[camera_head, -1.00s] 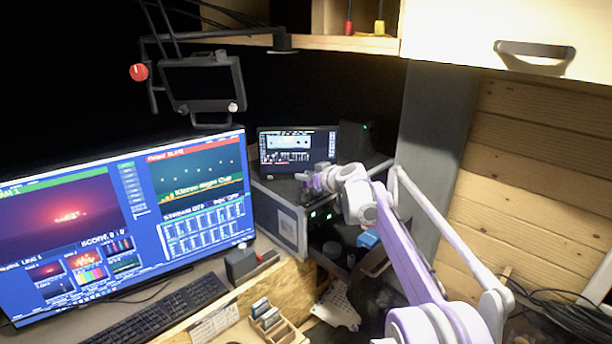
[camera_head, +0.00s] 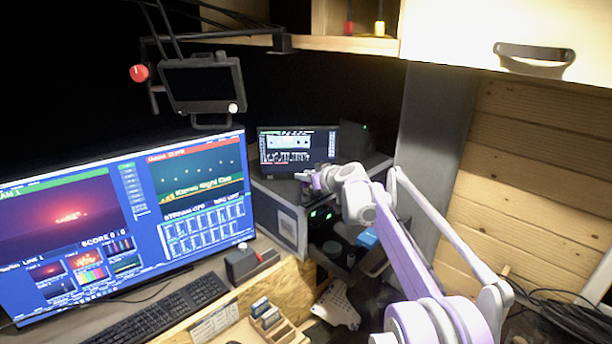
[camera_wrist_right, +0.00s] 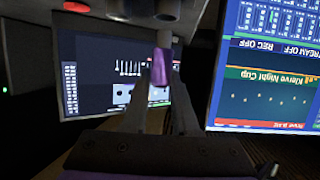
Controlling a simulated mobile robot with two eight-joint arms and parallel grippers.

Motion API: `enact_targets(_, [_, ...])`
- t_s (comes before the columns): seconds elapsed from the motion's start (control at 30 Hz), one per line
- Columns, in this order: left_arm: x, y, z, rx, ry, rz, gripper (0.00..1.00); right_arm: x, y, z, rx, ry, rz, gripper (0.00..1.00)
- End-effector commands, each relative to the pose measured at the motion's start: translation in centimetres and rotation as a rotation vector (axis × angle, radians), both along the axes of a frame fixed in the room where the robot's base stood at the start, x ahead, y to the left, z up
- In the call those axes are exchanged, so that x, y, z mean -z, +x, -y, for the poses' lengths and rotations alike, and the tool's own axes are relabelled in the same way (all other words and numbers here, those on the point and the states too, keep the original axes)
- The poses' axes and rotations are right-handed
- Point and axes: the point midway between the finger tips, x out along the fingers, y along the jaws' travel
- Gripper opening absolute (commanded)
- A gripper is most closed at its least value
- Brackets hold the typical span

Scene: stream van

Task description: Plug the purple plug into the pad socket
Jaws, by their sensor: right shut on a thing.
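My right gripper (camera_head: 306,179) reaches to the back corner, in front of the small monitor. In the right wrist view its two fingers (camera_wrist_right: 160,88) are closed around the purple plug (camera_wrist_right: 160,66). A pale grey part continues from the plug toward the top of that view. It meets or overlaps a dark round part there; I cannot tell whether they touch. The plug is not distinct in the head view. I cannot make out the pad socket for certain in either view. My left gripper is not in view.
The small monitor (camera_head: 290,148) stands on a dark case (camera_head: 284,221) at the back. A large monitor (camera_head: 110,225) and keyboard (camera_head: 165,312) are at left. A screen on an arm (camera_head: 202,85) hangs above. Wooden wall panels (camera_head: 545,175) bound the right.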

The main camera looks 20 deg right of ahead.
Motion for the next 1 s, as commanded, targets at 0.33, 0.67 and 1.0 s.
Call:
enact_targets(0.33, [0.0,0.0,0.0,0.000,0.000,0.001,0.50,0.0,0.0,0.0,0.000,0.000,0.000,0.00])
enact_targets(0.67, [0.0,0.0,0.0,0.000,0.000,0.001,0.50,0.3,0.0,0.0,0.000,0.000,0.000,0.00])
enact_targets(1.0, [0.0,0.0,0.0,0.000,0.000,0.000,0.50,1.0,0.0,0.0,0.000,0.000,0.000,0.00])
